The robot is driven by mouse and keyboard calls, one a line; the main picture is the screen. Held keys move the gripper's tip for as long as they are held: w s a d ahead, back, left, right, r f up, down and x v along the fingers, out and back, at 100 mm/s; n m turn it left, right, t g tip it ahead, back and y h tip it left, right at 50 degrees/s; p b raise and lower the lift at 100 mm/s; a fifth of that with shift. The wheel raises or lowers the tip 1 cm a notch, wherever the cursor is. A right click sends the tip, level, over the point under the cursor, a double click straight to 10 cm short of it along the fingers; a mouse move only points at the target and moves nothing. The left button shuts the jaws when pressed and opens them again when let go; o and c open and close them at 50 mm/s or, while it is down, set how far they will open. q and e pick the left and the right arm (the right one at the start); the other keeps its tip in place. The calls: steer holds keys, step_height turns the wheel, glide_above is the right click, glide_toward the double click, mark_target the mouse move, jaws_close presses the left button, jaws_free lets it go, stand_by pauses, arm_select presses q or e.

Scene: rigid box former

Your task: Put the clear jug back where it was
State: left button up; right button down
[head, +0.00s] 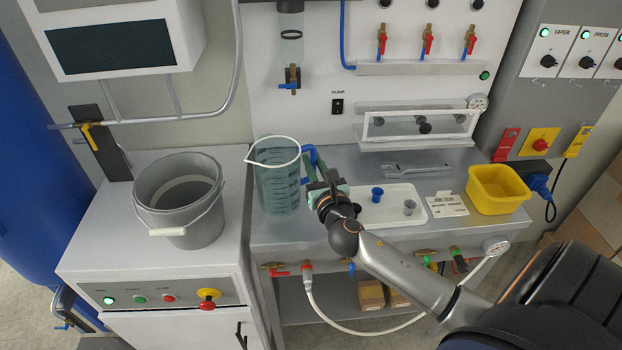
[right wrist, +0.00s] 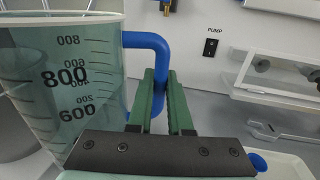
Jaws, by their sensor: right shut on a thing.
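The clear jug (head: 278,188) has a white rim, a blue handle and dark volume marks, and looks upright at the left end of the steel bench. It also shows large at the left of the right wrist view (right wrist: 70,85). My right gripper (head: 315,172) is at the jug's right side, shut on its blue handle. In the right wrist view its green fingers (right wrist: 162,98) are on either side of the handle's upright part. I cannot tell whether the jug's base touches the bench. My left gripper is not in view.
A grey bucket (head: 180,200) stands on the white cabinet at left. A white tray (head: 389,217) with blue and grey small cups lies right of my gripper. A wrench (head: 418,169) and a yellow tub (head: 498,190) are farther right. A clear column with a valve (head: 290,78) hangs above.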

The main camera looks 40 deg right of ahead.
steer(key=shift+w+d+f+b, duration=0.2)
steer(key=shift+w+f+b, duration=0.15)
steer(key=shift+f, duration=0.6)
steer(key=shift+w+d+f+b, duration=0.15)
steer(key=shift+w+f+b, duration=0.2)
steer(key=shift+f, duration=0.65)
steer(key=shift+w+d+f+b, duration=0.25)
steer(key=shift+w+f, duration=0.1)
steer(key=shift+f, duration=0.6)
steer(key=shift+f, duration=0.2)
steer(key=c, duration=0.8)
jaws_free()
steer(key=shift+c, duration=0.2)
steer(key=shift+r, duration=0.15)
steer(key=shift+s+a, duration=0.15)
steer(key=shift+s, duration=0.05)
steer(key=v, duration=1.1)
steer(key=shift+s+a+r+b, duration=0.1)
steer(key=shift+s+b, duration=0.2)
steer(key=shift+b, duration=0.05)
